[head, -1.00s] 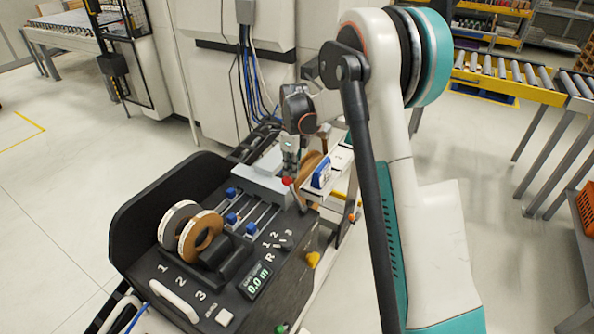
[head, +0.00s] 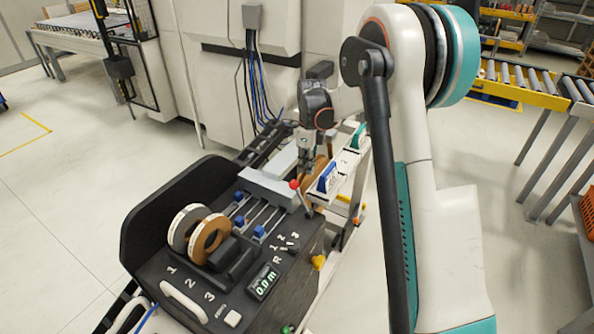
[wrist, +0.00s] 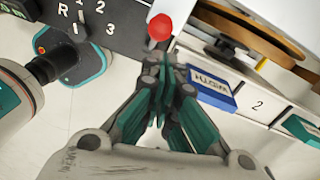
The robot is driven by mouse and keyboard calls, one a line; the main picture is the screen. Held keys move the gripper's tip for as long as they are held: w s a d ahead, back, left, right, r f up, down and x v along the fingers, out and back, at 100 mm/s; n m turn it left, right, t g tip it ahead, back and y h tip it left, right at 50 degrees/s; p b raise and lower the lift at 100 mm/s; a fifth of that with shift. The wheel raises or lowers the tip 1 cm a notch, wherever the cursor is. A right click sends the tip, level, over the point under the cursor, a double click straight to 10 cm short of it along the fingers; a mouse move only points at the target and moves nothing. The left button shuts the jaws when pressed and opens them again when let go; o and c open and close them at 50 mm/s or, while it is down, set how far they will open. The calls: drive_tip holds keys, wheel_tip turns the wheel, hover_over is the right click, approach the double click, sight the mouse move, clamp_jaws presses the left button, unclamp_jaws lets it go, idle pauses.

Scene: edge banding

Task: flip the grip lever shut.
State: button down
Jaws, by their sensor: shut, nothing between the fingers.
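The grip lever shows as a red ball knob (head: 294,184) on a short dark stem, at the right rear of the black machine. The stem leans up and to the left in the head view. In the wrist view the knob (wrist: 160,27) is at the top centre, just beyond my fingertips. My gripper (wrist: 168,78) is shut and empty, its fingers together. In the head view my gripper (head: 304,168) hangs just above and behind the knob. Whether a fingertip touches the knob, I cannot tell. The stem is mostly hidden in the wrist view.
A white rack with a blue tag (head: 327,178) and a green tag (head: 358,136) stands just right of the lever, with a brown roll (head: 316,172) beside it. Blue-knobbed slides (head: 259,231) and two tape rolls (head: 208,240) sit on the machine. Floor to the left is clear.

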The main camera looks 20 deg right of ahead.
drive_tip(key=w+a+r+p, duration=0.1)
drive_tip(key=w+a+r, duration=0.2)
drive_tip(key=r, duration=0.4)
drive_tip(key=shift+w+a+r+p, duration=0.15)
drive_tip(key=shift+w+r+p, duration=0.2)
drive_tip(key=shift+w, duration=0.55)
drive_tip(key=s+a+r+n+t+b, duration=0.1)
drive_tip(key=s+a+r+n+t, duration=0.1)
drive_tip(key=s+r+n, duration=0.65)
drive_tip(key=s+a+r+n+t+b, duration=0.25)
drive_tip(key=s+n, duration=0.25)
drive_tip(key=s, duration=0.6)
drive_tip(key=s+a+f+n+t, duration=0.1)
drive_tip(key=s+f+n, duration=0.2)
drive_tip(key=s+n, duration=0.3)
drive_tip(key=s+a+f+n+t+b, duration=0.1)
drive_tip(key=s+n, duration=0.5)
drive_tip(key=s, duration=0.6)
drive_tip(key=shift+s+a+f+n+t+h, duration=0.15)
drive_tip(key=shift+a+f+n+t+h, duration=0.2)
drive_tip(key=shift+f, duration=0.55)
